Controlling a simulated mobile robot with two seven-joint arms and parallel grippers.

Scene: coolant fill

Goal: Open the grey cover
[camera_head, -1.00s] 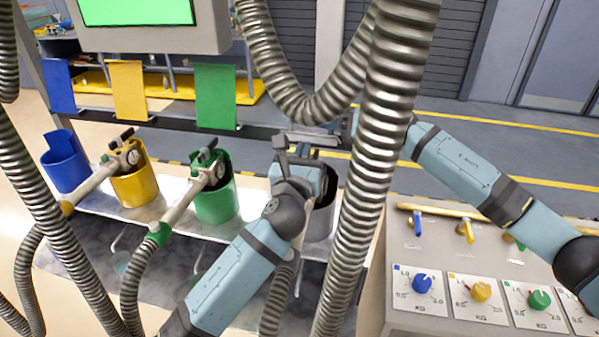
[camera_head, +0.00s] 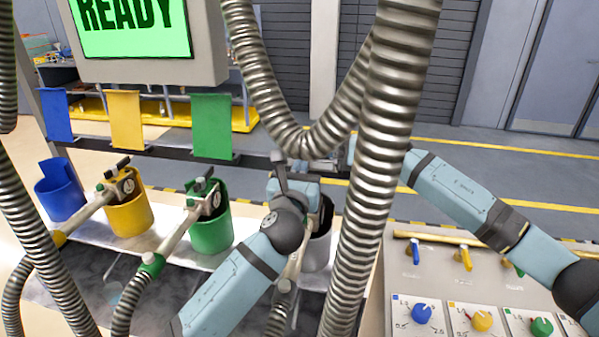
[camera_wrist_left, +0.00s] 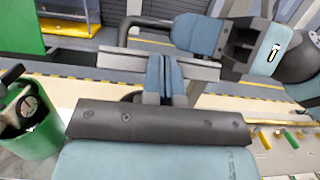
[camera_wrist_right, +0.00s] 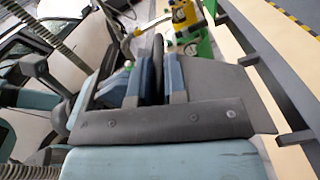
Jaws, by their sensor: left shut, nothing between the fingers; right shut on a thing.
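The grey cover (camera_wrist_left: 150,66) shows in the left wrist view as a light grey plate, seen nearly edge-on, with a dark handle bar (camera_wrist_left: 150,22). My right gripper (camera_wrist_left: 200,34) is shut on this bar. In the right wrist view, the right gripper (camera_wrist_right: 155,80) has a dark piece between its blue fingers. My left gripper (camera_wrist_left: 165,72) is shut and empty, its fingertips close to the plate; whether they touch it I cannot tell. In the head view the left gripper (camera_head: 303,175) is near the grey holder (camera_head: 318,245). The thick hose hides the right gripper and much of the cover.
Blue (camera_head: 56,115), yellow (camera_head: 127,120) and green (camera_head: 212,127) covers stand upright along a rail. Yellow (camera_head: 130,217) and green (camera_head: 211,232) holders hold nozzles. A thick ribbed hose (camera_head: 375,130) hangs before the arms. A knob panel (camera_head: 455,275) stands at right.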

